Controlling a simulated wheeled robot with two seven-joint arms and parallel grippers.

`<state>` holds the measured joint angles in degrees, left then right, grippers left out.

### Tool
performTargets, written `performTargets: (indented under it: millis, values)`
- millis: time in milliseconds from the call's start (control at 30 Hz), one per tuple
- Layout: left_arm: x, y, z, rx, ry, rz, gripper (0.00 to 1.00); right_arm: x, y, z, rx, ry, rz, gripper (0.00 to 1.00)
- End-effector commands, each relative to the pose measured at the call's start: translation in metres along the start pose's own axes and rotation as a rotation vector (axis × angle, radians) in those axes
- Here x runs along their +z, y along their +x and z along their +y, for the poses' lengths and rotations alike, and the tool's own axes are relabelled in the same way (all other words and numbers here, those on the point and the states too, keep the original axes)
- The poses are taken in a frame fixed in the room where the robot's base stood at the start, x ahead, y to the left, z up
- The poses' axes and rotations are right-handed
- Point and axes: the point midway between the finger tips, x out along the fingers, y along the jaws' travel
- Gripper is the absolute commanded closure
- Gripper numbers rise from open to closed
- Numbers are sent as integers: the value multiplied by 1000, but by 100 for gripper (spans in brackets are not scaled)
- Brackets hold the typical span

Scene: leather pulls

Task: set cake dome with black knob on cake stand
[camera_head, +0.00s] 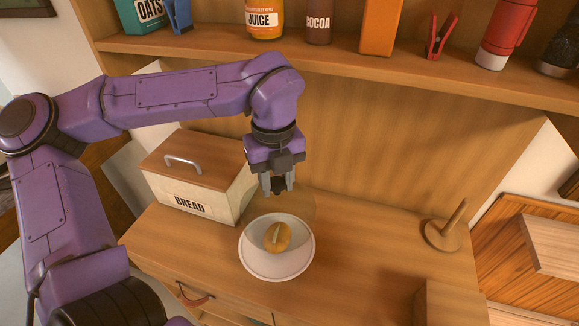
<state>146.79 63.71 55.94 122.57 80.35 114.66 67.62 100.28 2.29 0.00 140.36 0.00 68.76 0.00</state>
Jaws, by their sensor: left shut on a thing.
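My left gripper (278,188) points down and is shut on the black knob (278,185) of the clear cake dome (301,205). The dome is see-through and its outline is faint. It hangs from the gripper over the back part of the white cake stand (276,271) in the picture. I cannot tell how much space lies between the dome's rim and the stand. A round golden-brown cake or bun (277,237) with a pale slit sits in the middle of the stand. My right gripper is not in view.
A bread box (203,180) with a wooden lid stands left of the stand. A wooden holder with a peg (445,235) stands at the right. A shelf (350,65) with a juice jar (264,18) and other goods runs above. The counter between stand and holder is clear.

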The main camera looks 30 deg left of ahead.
Motion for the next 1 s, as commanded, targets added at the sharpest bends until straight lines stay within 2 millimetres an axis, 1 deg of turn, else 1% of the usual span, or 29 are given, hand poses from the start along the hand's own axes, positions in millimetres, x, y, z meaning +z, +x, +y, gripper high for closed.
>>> performTargets:
  millis: [67, 333, 600, 733, 1000]
  values:
    - [0, 8, 1, -2, 0, 0, 100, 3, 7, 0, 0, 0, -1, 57]
    - [6, 43, -9, 7, 1, 6, 100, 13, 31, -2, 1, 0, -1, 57]
    - [7, 75, -11, 9, 3, 7, 100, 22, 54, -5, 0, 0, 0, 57]
    - [7, 82, -11, 8, 3, 6, 100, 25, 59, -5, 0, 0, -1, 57]
    - [7, 82, -11, 8, 4, 6, 100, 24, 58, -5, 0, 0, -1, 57]
